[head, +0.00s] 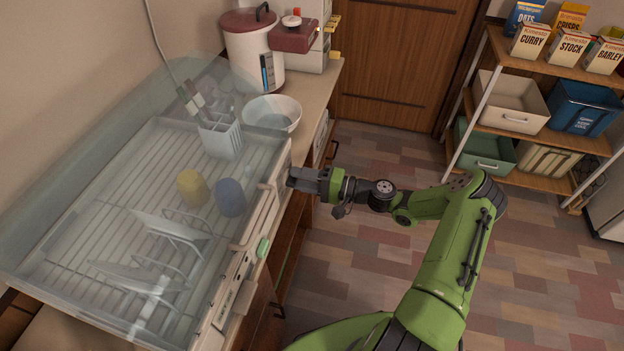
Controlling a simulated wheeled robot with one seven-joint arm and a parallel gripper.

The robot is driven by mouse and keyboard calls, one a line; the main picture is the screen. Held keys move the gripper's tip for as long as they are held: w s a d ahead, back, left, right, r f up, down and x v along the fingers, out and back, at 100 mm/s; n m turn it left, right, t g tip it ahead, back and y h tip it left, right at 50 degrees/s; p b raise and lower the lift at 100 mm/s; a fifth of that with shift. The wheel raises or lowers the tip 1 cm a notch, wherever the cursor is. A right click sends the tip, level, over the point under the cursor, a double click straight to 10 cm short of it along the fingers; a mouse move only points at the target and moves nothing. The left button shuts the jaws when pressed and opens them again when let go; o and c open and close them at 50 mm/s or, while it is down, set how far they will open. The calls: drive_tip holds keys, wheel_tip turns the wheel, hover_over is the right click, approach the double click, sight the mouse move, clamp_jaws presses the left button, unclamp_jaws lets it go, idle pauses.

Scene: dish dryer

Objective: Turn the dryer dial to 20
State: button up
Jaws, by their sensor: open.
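The dish dryer (230,297) stands on the counter at the left, with its long front panel facing the aisle. Its clear lid is over the rack. A small green part (263,247) is on the front edge. I cannot make out the dial or its numbers; the far end of the panel is partly behind my gripper. My gripper (291,179) is level with that far end, its dark fingers pointing left at the panel. It is open with nothing seen between the fingers. I cannot tell if it touches the panel.
Inside the dryer are a yellow cup (192,188), a blue cup (230,198), plates (172,228) and a utensil holder (221,139). A white bowl (272,113) and a large pot (251,50) stand beyond it. Open floor lies right of the counter, before a shelf (537,140).

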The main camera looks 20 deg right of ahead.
drive_tip(key=v, duration=1.5)
drive_tip(key=shift+s+d+p, duration=0.2)
drive_tip(key=shift+p, duration=0.15)
drive_tip(key=s+a+r+n+g+h+p, duration=0.1)
drive_tip(key=s+a+r+n+g+h, duration=0.2)
drive_tip(key=a+r+g+h, duration=0.25)
drive_tip(key=s+a+r+n+g+h+p, duration=0.2)
drive_tip(key=a+r+n+g+h, duration=0.15)
drive_tip(key=a+r, duration=0.3)
drive_tip(key=s+r+t+h+p, duration=0.2)
drive_tip(key=s+r+t+h, duration=0.2)
drive_tip(key=s+r, duration=1)
drive_tip(key=s+a+h, duration=0.1)
drive_tip(key=s+h, duration=0.1)
drive_tip(key=shift+s+r+t, duration=0.15)
drive_tip(key=shift+s+t, duration=0.15)
